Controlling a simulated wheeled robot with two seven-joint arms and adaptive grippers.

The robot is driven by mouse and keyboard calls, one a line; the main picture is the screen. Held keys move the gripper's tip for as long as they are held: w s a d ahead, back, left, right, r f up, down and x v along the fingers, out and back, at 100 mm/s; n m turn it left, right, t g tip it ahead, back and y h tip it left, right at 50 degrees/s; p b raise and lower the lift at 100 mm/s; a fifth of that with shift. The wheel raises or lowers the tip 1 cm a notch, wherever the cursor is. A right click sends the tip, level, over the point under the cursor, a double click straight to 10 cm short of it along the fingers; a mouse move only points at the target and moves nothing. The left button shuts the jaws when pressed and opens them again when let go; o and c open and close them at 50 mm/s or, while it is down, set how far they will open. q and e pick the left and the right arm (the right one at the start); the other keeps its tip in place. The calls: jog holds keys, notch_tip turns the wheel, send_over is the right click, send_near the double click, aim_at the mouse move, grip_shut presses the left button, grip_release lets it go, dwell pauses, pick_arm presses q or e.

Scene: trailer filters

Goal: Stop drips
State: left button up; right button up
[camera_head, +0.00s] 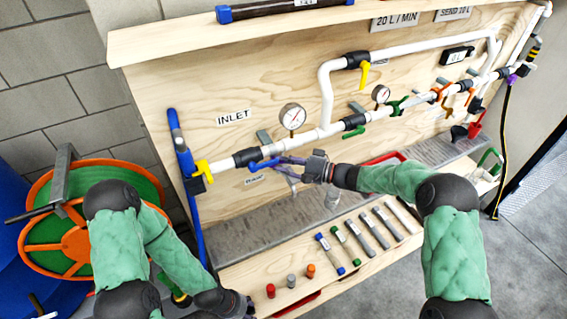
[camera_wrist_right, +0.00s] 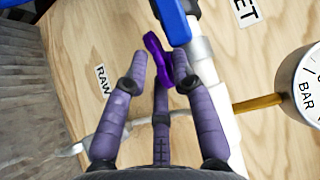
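A white pipe run (camera_head: 327,95) with several valves crosses the plywood panel. A yellow valve handle (camera_head: 203,170) is at its left end. A blue handle (camera_head: 263,164) sits below the pipe near the "RAW" label (camera_wrist_right: 103,76); it also shows at the top of the right wrist view (camera_wrist_right: 172,18). My right gripper (camera_wrist_right: 161,72) has its fingers spread around a small purple handle (camera_wrist_right: 155,48); whether they touch it is unclear. In the head view this gripper (camera_head: 284,161) is just under the pipe. My left gripper (camera_head: 247,305) is low by the bench's left end; its fingers are unclear. No drips are discernible.
Pressure gauges (camera_head: 292,116) stick out from the panel. Several cartridge-like tubes (camera_head: 345,244) and small coloured caps (camera_head: 310,270) lie on the wooden bench (camera_head: 240,275). An orange and green hose reel (camera_head: 75,240) stands left. A shelf (camera_head: 170,38) overhangs the top.

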jog(key=v, duration=1.2)
jog(key=shift+f, duration=0.1)
jog(key=s+a+f+g+h, duration=0.2)
jog(key=s+f, duration=0.1)
jog(key=f, duration=0.3)
jog(key=s+a+f+m+g+h, duration=0.1)
jog(key=s+f, duration=0.3)
jog(key=f, duration=0.2)
jog(key=s+a+f+g+h, duration=0.2)
jog(key=s+f, duration=0.1)
jog(key=f, duration=0.4)
jog(key=s+f+n+h, duration=0.1)
jog(key=s+f+h, duration=0.2)
jog(key=s+f, duration=0.4)
jog(key=s+f+n+g+h, duration=0.1)
jog(key=s+f+h, duration=0.3)
jog(key=s+f, duration=0.3)
jog(key=shift+s+a+f+n, duration=0.3)
jog(key=shift+s+f, duration=0.1)
jog(key=shift+s, duration=2.15)
